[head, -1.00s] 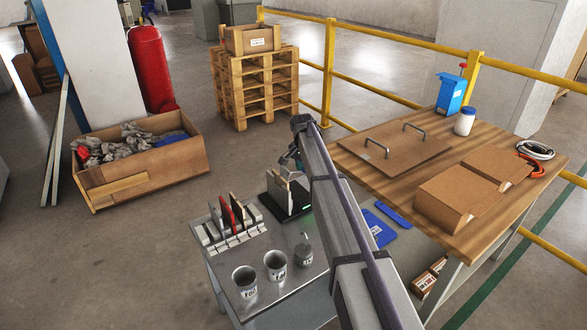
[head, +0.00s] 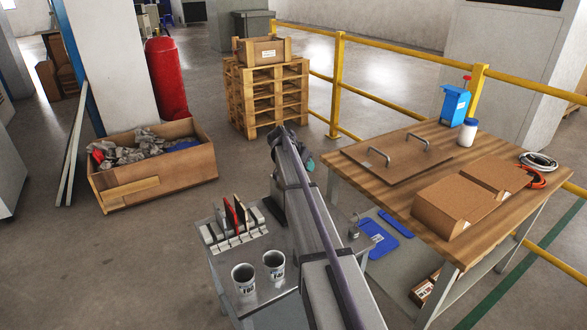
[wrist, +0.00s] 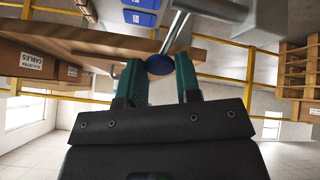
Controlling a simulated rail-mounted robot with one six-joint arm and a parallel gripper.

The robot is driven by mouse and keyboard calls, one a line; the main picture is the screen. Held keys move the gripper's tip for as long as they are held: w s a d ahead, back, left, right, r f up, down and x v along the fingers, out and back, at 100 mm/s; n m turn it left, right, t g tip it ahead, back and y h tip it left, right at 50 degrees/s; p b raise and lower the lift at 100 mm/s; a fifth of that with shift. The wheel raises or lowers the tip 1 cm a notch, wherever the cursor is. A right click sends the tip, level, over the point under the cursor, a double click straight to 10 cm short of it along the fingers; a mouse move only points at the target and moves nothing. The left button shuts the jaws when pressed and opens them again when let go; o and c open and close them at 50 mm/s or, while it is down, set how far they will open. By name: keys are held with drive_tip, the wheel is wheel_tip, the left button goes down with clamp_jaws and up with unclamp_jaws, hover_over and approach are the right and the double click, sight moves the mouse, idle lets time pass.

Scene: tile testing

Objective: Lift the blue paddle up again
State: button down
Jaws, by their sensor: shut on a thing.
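My gripper (wrist: 161,78) has two green fingers, shut on a blue rounded piece in the wrist view. It is the blue paddle (wrist: 159,65), seen nearly end-on, so its full shape does not show. A grey rod lies just beyond it in that view. In the head view a teal finger of my gripper (head: 309,161) shows just right of the arm's far end, above the floor beyond the small metal table. The paddle is hidden there by my arm. A slotted rack (head: 238,240) on the metal table holds upright pieces, one of them red (head: 231,214).
Two metal cups (head: 243,279) (head: 273,264) stand on the small metal table (head: 224,268). The wooden workbench (head: 345,177) carries cardboard boxes, a handled board (head: 397,157), a blue device (head: 454,104) and a white jar (head: 467,132). A yellow railing (head: 338,85) runs behind.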

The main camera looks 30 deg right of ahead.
idle(0.3)
drive_tip(key=c, duration=0.8)
unclamp_jaws()
drive_tip(key=p+v, duration=0.8)
drive_tip(key=v, duration=0.3)
drive_tip(key=shift+p, duration=0.35)
